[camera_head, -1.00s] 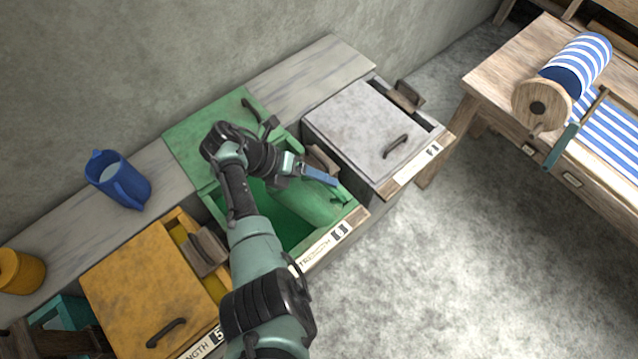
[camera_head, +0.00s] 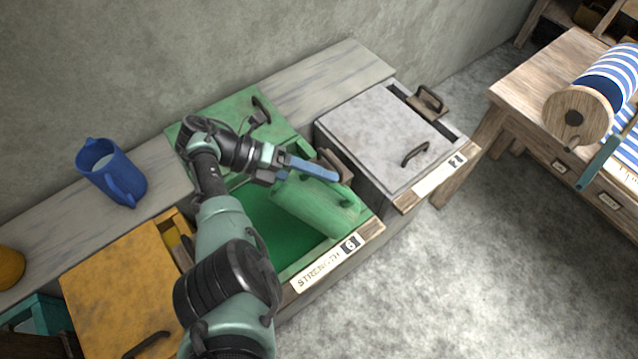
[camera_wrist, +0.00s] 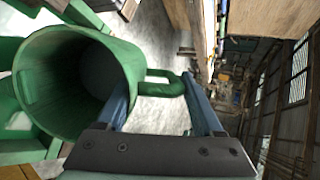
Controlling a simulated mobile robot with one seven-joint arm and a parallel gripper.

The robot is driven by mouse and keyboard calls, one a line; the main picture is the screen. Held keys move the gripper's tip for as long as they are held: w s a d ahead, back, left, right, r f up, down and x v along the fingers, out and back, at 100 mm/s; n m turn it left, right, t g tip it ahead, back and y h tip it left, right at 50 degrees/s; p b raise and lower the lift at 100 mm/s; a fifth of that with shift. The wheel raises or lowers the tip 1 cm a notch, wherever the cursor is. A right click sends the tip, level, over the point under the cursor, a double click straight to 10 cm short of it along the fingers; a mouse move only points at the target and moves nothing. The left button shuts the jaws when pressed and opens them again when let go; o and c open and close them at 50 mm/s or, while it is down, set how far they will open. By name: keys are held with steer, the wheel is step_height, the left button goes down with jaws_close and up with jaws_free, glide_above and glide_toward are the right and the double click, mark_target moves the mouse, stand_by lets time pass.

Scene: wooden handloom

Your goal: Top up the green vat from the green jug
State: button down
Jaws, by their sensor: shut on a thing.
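The green jug (camera_head: 316,206) lies tilted far over, nearly on its side, above the right part of the open green vat (camera_head: 262,235). My gripper (camera_head: 326,173) is shut on the jug's handle, just above the jug. In the wrist view the handle (camera_wrist: 163,83) passes between the blue fingers (camera_wrist: 158,95), and the jug's wide mouth (camera_wrist: 60,85) faces the camera. A pale patch shows inside the jug; I cannot tell whether it is liquid. No stream shows. The vat's inside is dark green, its liquid level unclear.
The vat's green lid (camera_head: 215,112) is behind the opening. A grey lidded vat (camera_head: 370,130) stands close on the right, a yellow vat (camera_head: 125,290) on the left. A blue jug (camera_head: 112,175) stands on the shelf. The loom (camera_head: 530,85) is at the right; open floor lies in front.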

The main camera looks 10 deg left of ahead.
mark_target(300, 177)
steer(key=shift+w+a+f+h+b, duration=0.2)
steer(key=shift+a+h+b, duration=0.45)
steer(key=shift+b, duration=1.6)
steer(key=shift+w+a+f+h+b, duration=0.1)
steer(key=shift+a+f+h+b, duration=0.35)
steer(key=shift+b, duration=1.75)
steer(key=shift+s+a+r+n+h+b, duration=0.1)
steer(key=shift+a+r+n+h+b, duration=0.3)
steer(key=shift+b, duration=0.65)
steer(key=shift+p, duration=0.4)
